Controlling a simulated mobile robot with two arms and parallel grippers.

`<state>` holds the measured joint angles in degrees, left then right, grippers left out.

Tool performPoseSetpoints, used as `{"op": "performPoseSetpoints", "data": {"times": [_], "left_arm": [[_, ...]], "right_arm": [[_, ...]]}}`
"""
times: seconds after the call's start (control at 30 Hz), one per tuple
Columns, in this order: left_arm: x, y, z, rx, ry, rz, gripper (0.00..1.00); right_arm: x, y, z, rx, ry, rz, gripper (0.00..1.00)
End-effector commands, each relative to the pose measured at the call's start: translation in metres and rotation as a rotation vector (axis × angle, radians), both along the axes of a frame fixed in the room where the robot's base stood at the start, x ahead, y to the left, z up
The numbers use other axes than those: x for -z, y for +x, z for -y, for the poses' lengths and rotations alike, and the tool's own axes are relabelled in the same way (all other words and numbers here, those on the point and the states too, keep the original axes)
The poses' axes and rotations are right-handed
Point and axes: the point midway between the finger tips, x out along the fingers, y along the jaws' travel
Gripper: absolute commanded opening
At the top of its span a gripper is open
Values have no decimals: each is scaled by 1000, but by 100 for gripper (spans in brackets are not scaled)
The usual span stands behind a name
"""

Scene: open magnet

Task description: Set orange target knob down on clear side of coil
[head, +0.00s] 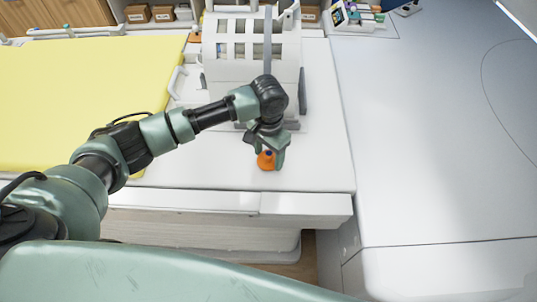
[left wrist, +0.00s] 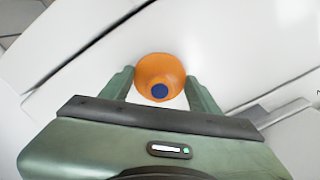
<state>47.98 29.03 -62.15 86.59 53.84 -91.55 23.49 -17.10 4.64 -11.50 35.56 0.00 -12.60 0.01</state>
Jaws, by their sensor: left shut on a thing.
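The orange target knob (head: 265,160) is a small rounded orange piece with a dark blue spot on top. My left gripper (head: 268,154) is shut on it, close over the white table in front of the coil. In the left wrist view the knob (left wrist: 160,72) sits between the two green fingers (left wrist: 160,88). I cannot tell whether the knob touches the table. The coil (head: 228,70) is a white cage-like frame with open windows, standing behind my gripper. My arm hides part of its lower right side. My right gripper is not in view.
The white table (head: 320,165) is bare to the right of my gripper and along its front edge. A yellow pad (head: 80,100) lies at the left. A pale grey-blue surface (head: 420,130) is at the right. Small brown boxes (head: 137,13) stand at the back.

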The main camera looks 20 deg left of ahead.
Motion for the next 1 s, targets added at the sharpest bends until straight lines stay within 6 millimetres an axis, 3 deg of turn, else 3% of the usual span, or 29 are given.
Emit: {"op": "performPoseSetpoints", "data": {"times": [0.47, 0.5, 0.57, 0.87, 1.0], "left_arm": [[12, 0, 1, 1, -1, 0, 19], [12, 0, 0, 1, -1, 2, 70], [12, 0, 0, 1, -1, 2, 83], [11, 0, 0, 1, -1, 2, 83], [2, 1, 1, 1, -3, 3, 83]], "right_arm": [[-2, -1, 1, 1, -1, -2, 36], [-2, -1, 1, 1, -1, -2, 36], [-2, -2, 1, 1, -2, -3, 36], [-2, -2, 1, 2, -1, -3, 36], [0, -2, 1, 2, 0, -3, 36]]}}
